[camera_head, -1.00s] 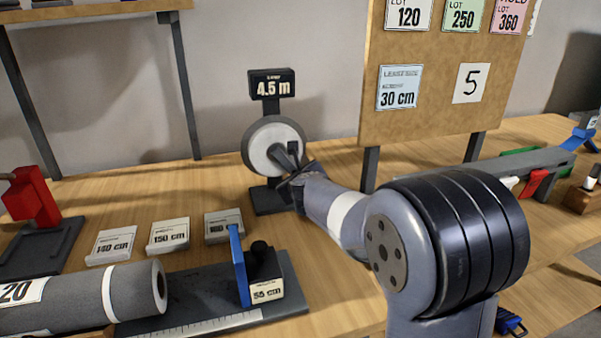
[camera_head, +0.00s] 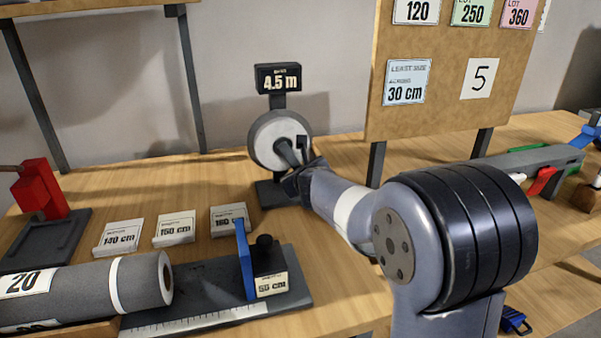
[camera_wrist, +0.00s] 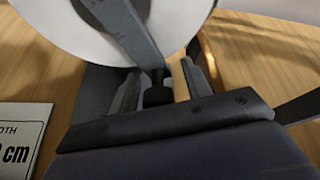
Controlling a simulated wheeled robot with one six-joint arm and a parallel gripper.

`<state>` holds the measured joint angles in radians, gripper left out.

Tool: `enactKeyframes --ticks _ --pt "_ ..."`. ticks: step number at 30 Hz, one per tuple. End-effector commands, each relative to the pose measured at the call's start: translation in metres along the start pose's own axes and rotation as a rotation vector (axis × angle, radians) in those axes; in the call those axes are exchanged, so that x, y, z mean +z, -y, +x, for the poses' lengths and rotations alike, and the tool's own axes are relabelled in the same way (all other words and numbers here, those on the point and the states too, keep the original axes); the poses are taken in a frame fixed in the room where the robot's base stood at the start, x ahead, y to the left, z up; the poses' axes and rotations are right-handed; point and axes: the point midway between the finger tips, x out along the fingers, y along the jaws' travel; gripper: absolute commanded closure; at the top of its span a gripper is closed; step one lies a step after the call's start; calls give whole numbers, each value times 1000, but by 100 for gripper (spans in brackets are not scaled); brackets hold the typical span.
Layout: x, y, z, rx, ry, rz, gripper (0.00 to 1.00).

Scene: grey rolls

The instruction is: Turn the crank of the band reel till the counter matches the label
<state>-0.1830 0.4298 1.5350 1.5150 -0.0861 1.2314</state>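The band reel (camera_head: 268,150) is a pale disc on a dark stand at the back of the bench. Its counter (camera_head: 278,79) on top reads 4.5 m. The grey crank (camera_head: 287,152) points down and right from the hub. In the wrist view the crank arm (camera_wrist: 130,32) runs down to a dark handle (camera_wrist: 157,95). My gripper (camera_head: 303,177) is at the crank's end. In the wrist view its fingers (camera_wrist: 160,88) stand either side of the handle, with a gap seen on the right. A white card reading 5 (camera_head: 479,79) is on the board.
Size blocks (camera_head: 174,228) stand in front of the reel at left. A grey roll (camera_head: 90,290) and a ruler base with a blue stop (camera_head: 245,259) lie nearer. A red tool (camera_head: 40,188) is at far left. The pinboard (camera_head: 430,116) rises at right.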

Motion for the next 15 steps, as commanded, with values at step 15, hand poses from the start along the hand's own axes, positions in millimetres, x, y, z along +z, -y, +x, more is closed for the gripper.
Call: enactKeyframes --ticks 15 --pt "2 1 -33 -1 1 -1 54"
